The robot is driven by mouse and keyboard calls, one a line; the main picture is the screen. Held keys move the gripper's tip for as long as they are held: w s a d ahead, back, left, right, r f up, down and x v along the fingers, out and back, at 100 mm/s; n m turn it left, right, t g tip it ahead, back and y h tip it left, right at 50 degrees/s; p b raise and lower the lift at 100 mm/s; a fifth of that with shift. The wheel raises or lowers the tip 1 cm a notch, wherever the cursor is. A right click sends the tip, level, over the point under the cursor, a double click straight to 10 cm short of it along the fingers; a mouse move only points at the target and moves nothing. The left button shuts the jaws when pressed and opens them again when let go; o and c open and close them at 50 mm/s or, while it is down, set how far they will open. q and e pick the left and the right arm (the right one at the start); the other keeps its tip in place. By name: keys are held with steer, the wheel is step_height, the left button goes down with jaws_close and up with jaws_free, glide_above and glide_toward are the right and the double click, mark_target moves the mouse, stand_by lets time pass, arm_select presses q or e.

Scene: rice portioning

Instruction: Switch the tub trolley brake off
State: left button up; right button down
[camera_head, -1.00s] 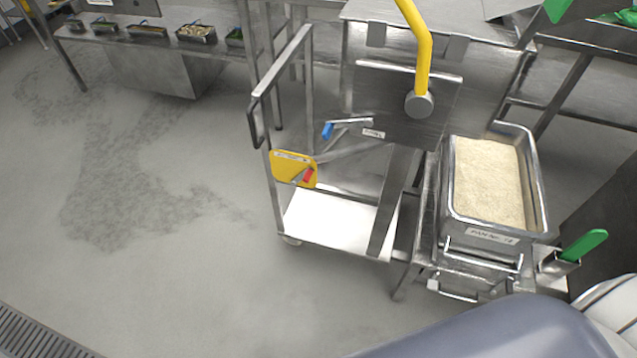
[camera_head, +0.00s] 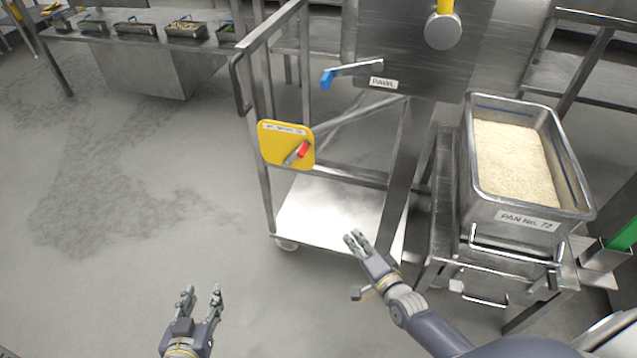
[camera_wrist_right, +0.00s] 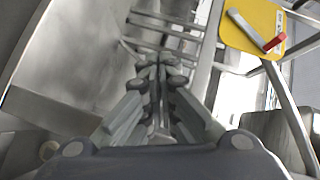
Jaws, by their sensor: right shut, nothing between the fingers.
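The trolley (camera_head: 330,215) is a metal frame on castors with a low white shelf. A yellow plate (camera_head: 272,143) on its front left post carries a brake lever (camera_head: 297,153) with a red tip, pointing up to the right. The plate (camera_wrist_right: 250,25) and the red-tipped lever (camera_wrist_right: 262,42) also show at the top right of the right wrist view. My right gripper (camera_head: 354,238) is shut and empty, below and right of the plate, apart from it. In the right wrist view its fingertips (camera_wrist_right: 155,62) meet. My left gripper (camera_head: 201,292) is open and empty over the floor at lower left.
A pan of rice (camera_head: 477,202) stands on a metal stand right of the trolley. A blue-tipped lever (camera_head: 327,80) juts out above the yellow plate, beside a steel panel (camera_head: 440,65). The trolley's handle (camera_head: 239,85) rises at left. The floor (camera_head: 130,230) at left is clear.

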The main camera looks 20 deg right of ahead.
arm_select(q)
step_height(320, 180, up, 16)
steer(key=t+h+b, duration=0.1)
steer(key=t+b, duration=0.4)
steer(key=b, duration=0.1)
steer(key=shift+s+d+b, duration=0.15)
steer(key=shift+s+b, duration=0.25)
arm_select(e)
steer(key=w+r+m+t, duration=0.3)
steer(key=r+m+t, duration=0.2)
steer(key=r, duration=0.7)
steer(key=shift+w+a+m+t+y, duration=0.25)
steer(key=shift+a+m+y, duration=0.2)
steer(key=shift+m, duration=0.45)
arm_select(q)
steer(key=shift+r, duration=0.1)
arm_select(e)
steer(key=shift+r, duration=0.1)
